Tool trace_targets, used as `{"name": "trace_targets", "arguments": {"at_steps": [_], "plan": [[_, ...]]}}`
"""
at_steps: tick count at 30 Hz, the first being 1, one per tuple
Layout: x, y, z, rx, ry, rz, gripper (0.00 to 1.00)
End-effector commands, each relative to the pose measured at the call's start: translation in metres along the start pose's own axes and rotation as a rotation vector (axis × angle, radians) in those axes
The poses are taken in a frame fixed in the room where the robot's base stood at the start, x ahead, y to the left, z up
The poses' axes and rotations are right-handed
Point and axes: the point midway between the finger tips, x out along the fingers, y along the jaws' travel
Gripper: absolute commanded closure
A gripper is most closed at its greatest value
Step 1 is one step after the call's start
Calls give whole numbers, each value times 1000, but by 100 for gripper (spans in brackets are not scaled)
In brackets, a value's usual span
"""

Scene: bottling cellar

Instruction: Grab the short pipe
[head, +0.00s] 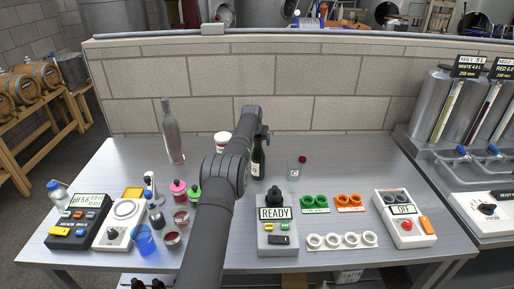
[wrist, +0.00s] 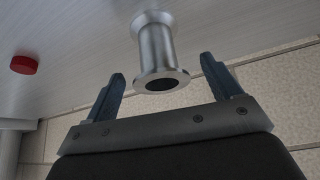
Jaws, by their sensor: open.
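The short pipe (wrist: 154,50) is a shiny metal tube with a wide flange at each end. In the wrist view it stands on the grey table top, its open end facing the camera. My gripper (wrist: 162,70) is open, with one dark finger on each side of the pipe's near flange in the picture. I see no finger touching the pipe, and the gap between the fingers is empty. There my gripper (head: 264,133) is small and partly hidden behind the arm.
A dark wine bottle (head: 258,160) stands close to my arm. A tall clear bottle (head: 173,132) is at the left. Devices line the front; a block wall (head: 340,100) closes the back.

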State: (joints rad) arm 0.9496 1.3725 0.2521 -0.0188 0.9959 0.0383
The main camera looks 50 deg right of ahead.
Motion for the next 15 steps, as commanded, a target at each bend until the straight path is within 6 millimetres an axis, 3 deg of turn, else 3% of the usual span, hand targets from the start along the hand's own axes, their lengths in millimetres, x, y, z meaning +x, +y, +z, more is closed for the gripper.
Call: {"name": "trace_targets", "arguments": {"at_steps": [9,15], "plan": [[2,0,0,0,-1,0,19],[2,0,0,0,-1,0,58]]}}
